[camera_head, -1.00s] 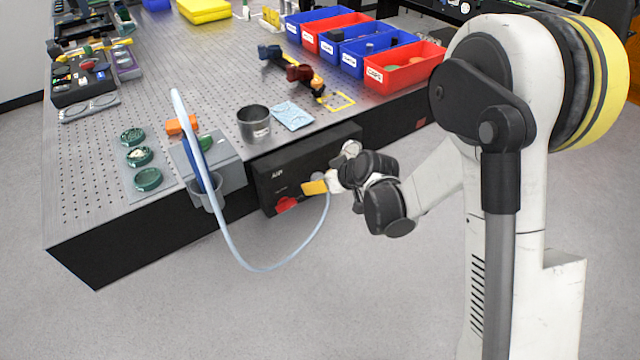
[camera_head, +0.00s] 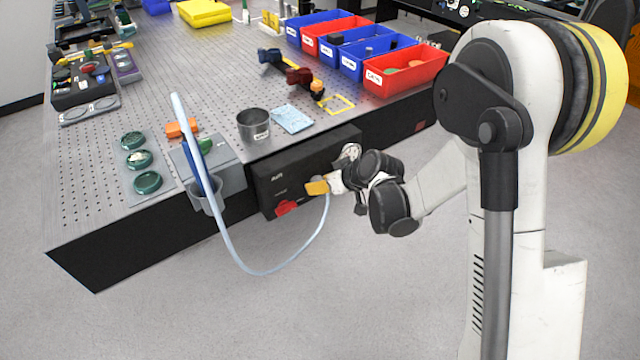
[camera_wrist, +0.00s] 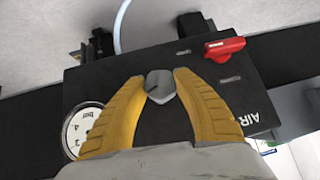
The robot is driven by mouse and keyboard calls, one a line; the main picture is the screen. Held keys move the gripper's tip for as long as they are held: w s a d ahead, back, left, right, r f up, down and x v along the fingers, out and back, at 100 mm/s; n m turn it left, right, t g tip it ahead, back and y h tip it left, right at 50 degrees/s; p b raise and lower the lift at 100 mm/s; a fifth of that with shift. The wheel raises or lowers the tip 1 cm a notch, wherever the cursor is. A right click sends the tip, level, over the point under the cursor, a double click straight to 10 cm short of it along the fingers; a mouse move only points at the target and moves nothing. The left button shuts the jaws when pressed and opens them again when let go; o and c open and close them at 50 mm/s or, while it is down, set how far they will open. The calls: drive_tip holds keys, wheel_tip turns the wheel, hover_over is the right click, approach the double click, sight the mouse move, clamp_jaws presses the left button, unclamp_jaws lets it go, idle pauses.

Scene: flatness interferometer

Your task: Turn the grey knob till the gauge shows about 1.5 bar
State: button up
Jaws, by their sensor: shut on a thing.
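The grey knob (camera_wrist: 160,86) is on the black air panel (camera_wrist: 160,135) at the table's front edge. My gripper (camera_wrist: 160,88) is shut on the knob, with one yellow finger on each side of it; a dark pointer line shows on the knob's face. The gauge (camera_wrist: 84,130) is at the left of the panel in the wrist view, partly covered by a finger. A few digits and "bar" show upside down; I cannot make out the needle. In the head view my gripper (camera_head: 317,187) hides the knob, and the panel (camera_head: 290,170) shows below the tabletop.
A red handle (camera_wrist: 224,48) sits on the panel near the knob; it also shows in the head view (camera_head: 288,207). A pale hose (camera_head: 300,262) loops in front of the panel.

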drive_tip(key=o, duration=1.2)
drive_tip(key=shift+a, duration=0.1)
drive_tip(key=shift+c, duration=0.2)
drive_tip(key=v, duration=1.2)
drive_tip(key=shift+r, duration=0.1)
drive_tip(key=s+d+r+m+h, duration=0.3)
drive_tip(key=s+d, duration=0.3)
drive_tip(key=s, duration=0.4)
drive_tip(key=s+d+r+m+h, duration=0.3)
drive_tip(key=s+d+r, duration=0.3)
drive_tip(key=s, duration=0.4)
drive_tip(key=shift+s+d+r+m, duration=0.2)
drive_tip(key=shift+s+m, duration=0.2)
drive_tip(key=shift+m, duration=0.1)
